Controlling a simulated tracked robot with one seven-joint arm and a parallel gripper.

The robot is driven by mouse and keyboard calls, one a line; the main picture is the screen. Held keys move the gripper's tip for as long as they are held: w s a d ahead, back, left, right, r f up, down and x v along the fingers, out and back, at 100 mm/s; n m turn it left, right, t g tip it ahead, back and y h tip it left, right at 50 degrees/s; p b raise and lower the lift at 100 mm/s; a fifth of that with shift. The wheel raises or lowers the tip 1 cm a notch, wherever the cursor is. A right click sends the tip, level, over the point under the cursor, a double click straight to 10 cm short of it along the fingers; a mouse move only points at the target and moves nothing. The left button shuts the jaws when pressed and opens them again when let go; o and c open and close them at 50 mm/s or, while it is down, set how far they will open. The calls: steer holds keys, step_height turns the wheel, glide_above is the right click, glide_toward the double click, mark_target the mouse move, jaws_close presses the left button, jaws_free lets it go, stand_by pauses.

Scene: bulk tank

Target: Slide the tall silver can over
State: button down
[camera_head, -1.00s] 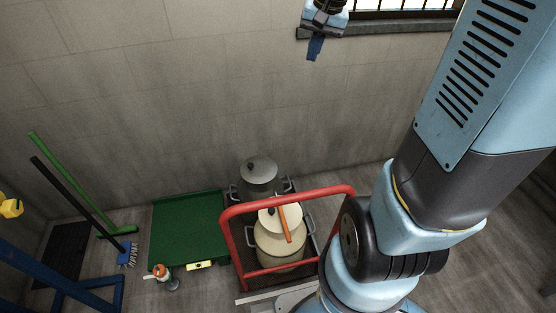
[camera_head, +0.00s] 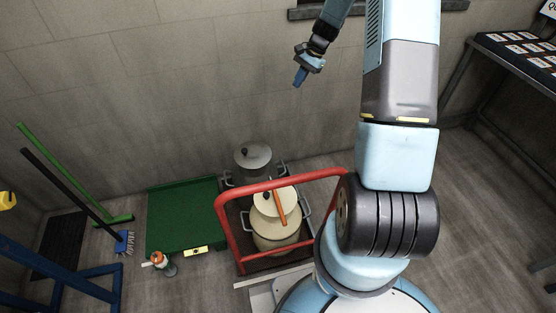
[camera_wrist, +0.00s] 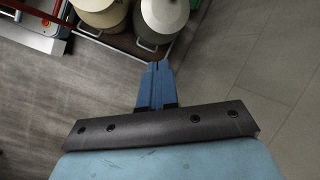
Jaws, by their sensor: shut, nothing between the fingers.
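The tall silver can (camera_head: 253,158) stands upright at the back of the red-railed cart, near the wall, with a dark-knobbed lid and side handles. Its lower part is hidden behind the cream can (camera_head: 277,228). In the wrist view, the paler can at the upper right (camera_wrist: 163,18) appears to be the silver one, cut off by the frame top. My gripper (camera_head: 298,79) is up in front of the wall, above and right of the silver can, apart from it. Its blue fingers (camera_wrist: 158,68) are shut and empty, pointing down.
Brooms (camera_head: 124,241) lean at the left.

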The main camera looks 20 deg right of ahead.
steer(key=d+f+m+y, duration=0.2)
steer(key=f+m, duration=0.2)
steer(key=f, duration=1.3)
steer(key=d+f+m+y, duration=0.15)
steer(key=f+m, duration=0.25)
steer(key=f, duration=1.4)
steer(key=a+f, duration=0.6)
steer(key=a, duration=0.5)
steer(key=shift+w+f, duration=0.15)
steer(key=shift+f, duration=0.1)
steer(key=shift+a+y, duration=0.2)
steer(key=shift+y, duration=0.05)
